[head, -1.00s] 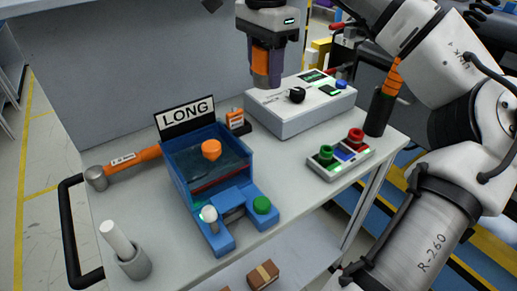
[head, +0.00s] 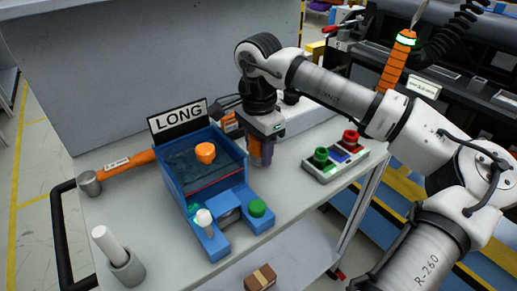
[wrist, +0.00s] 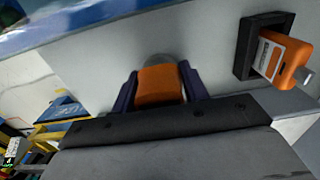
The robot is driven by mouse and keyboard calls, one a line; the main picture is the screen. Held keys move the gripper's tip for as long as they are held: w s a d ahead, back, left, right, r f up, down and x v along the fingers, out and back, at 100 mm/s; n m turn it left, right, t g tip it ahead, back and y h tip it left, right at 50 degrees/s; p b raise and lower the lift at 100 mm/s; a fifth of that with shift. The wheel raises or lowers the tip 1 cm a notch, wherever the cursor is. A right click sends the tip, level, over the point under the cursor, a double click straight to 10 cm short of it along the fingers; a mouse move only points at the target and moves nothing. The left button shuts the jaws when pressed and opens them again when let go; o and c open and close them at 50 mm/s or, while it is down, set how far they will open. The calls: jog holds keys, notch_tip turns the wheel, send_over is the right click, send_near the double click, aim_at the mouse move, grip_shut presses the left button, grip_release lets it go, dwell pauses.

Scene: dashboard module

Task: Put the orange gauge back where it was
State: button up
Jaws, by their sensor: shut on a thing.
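My gripper (head: 262,161) is shut on an orange gauge (head: 254,146), just right of the blue box. In the wrist view the orange gauge (wrist: 160,86) sits between the two dark purple fingers, with a grey rounded end beyond it. Its lower end is close to the table top; I cannot tell if it touches. A second orange piece with a white label (wrist: 270,57) stands in a black square holder (wrist: 243,60) to the right in the wrist view. In the head view that labelled piece (head: 230,123) is partly hidden by my gripper, beside the LONG sign (head: 180,115).
A button panel (head: 330,165) is to the right. A hammer (head: 120,163) and a grey cup (head: 127,268) are at left. The white control box is mostly hidden behind my arm.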

jog(key=shift+f, duration=0.3)
jog(key=shift+f, duration=0.25)
jog(key=o, duration=1.1)
jog(key=shift+r, duration=0.1)
jog(key=shift+o, duration=0.2)
jog(key=shift+r, duration=0.1)
notch_tip(320, 180, up, 12)
jog(key=shift+r, duration=0.1)
